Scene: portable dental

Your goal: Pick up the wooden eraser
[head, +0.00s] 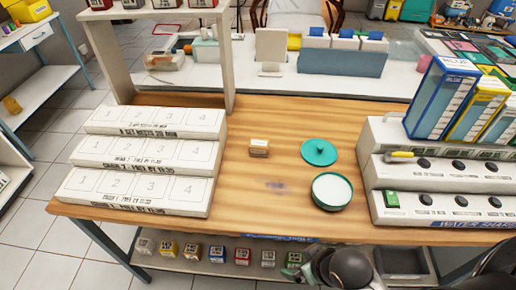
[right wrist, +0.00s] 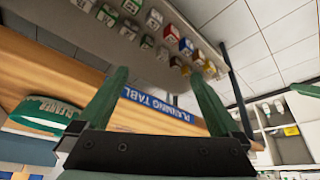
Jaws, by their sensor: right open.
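The wooden eraser (head: 259,148) is a small block with brown and pale parts. It sits on the wooden tabletop (head: 275,222) near the middle in the head view, left of a teal lid (head: 319,152). My right gripper (right wrist: 158,78) is open in the right wrist view, with its two green fingers spread apart and nothing between them. It is at the table's front edge, beside the "planning table" label, well away from the eraser. In the head view, dark parts of my right arm show at the bottom. My left gripper is not in view.
A teal-rimmed round container (head: 332,191) stands near the front, right of the middle. Numbered white steps (head: 140,190) fill the left side. A white tiered rack (head: 440,206) with binders stands at the right. Several small boxes (head: 217,254) line the lower shelf. Wood around the eraser is clear.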

